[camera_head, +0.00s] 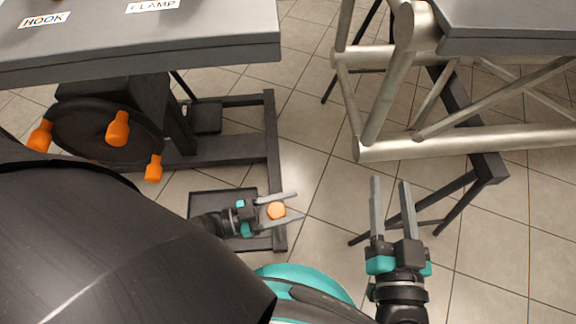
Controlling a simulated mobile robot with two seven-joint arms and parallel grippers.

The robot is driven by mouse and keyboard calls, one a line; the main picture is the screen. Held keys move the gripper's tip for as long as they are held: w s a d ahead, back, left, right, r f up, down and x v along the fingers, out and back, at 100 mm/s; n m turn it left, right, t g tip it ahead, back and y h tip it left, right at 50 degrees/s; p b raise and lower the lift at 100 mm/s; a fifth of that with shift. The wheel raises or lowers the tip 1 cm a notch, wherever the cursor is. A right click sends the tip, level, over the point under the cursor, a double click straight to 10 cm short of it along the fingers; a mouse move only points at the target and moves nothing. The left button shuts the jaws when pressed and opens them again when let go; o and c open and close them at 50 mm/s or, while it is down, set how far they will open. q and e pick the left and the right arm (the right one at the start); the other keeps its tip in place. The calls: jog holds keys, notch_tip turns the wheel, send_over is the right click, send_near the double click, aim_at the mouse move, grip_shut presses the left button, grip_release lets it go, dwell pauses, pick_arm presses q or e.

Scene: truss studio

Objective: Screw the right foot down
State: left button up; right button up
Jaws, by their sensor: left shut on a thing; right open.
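A round orange knob (276,210), seen from above, sits at the right end of the dark stand's base (270,140); I take it for the right foot. My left gripper (299,204) is shut on this knob, one finger on each side of it. Whatever is under the knob is hidden. My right gripper (390,180) is open and empty, with its fingers pointing away from me, to the right of the knob.
A dark handwheel (95,132) with orange handles is on the stand, below a grey table (150,45) with labels. A silver truss (450,143) on dark legs stands at the right. Tiled floor (310,175) is clear between.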

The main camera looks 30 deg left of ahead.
pick_arm(q)
jog(key=shift+s+m+g+h, duration=0.1)
jog(key=shift+m+g+h, duration=0.5)
jog(key=shift+g, duration=0.1)
jog(key=shift+s+d+m+g+h, duration=0.15)
jog(key=shift+m+g+h, duration=0.3)
jog(key=shift+g, duration=0.25)
jog(key=o, duration=1.4)
jog(key=shift+c, duration=0.2)
